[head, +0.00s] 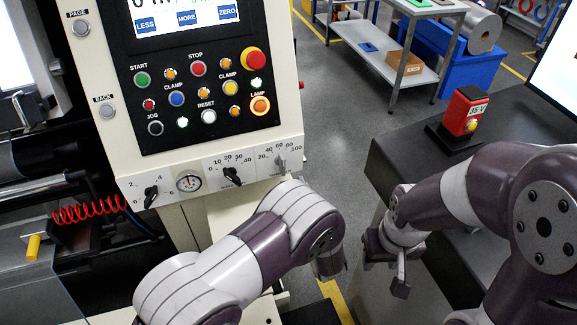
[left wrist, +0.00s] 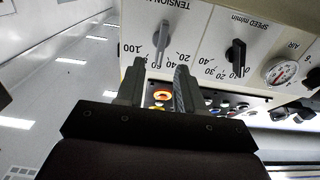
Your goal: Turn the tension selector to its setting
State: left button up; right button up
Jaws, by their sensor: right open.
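The tension selector is a slim grey lever knob (head: 281,161) at the right end of the lower panel strip. Its scale runs from 20 to 100, and the knob stands roughly upright, towards the middle numbers. In the left wrist view the panel is upside down, and the tension knob (left wrist: 161,42) lies beyond my left fingertips. My left gripper (left wrist: 158,75) is open with a gap between its fingers, and nothing is held. In the head view its fingers are hidden behind my left arm. My right gripper (head: 386,268) is open and empty, well right of the panel.
Above is a black button panel (head: 198,95). A red box (head: 465,112) marked 35 V stands on the dark bench (head: 400,155) at right.

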aim_at(284, 167)
pick_arm(q)
jog(key=p+x, duration=0.1)
jog(key=x, duration=0.6)
jog(key=shift+w+a, duration=0.1)
jog(key=shift+w, duration=0.1)
grip_shut()
